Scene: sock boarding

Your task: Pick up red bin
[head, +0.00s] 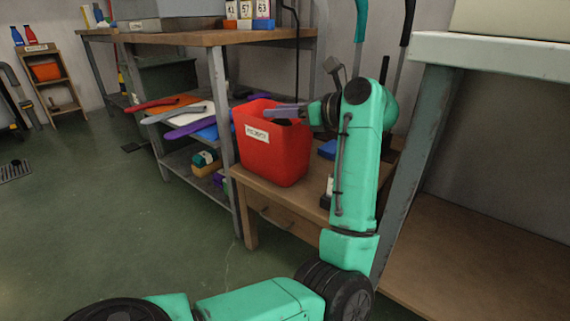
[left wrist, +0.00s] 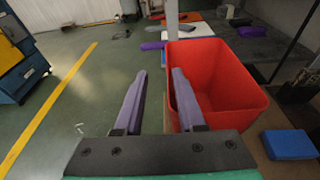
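The red bin (head: 283,155) stands upright on a small wooden table, with a white label on its front. It also shows in the left wrist view (left wrist: 228,72), where its inside looks empty. My left gripper (head: 271,112) is at the bin's top, its fingers reaching over the rim. In the left wrist view my left gripper (left wrist: 159,72) is open. Its right purple finger overlaps the bin's opening, and its left finger is outside. The near-left wall appears between them, but I see no firm contact. My right gripper is in neither view.
The wooden table (head: 262,190) has a drawer. A blue block (left wrist: 289,144) lies right of the bin. A workbench (head: 200,38) with shelves of coloured flat items stands to the left. A pale-topped bench (head: 500,55) is to the right. The green floor (head: 90,210) at left is mostly clear.

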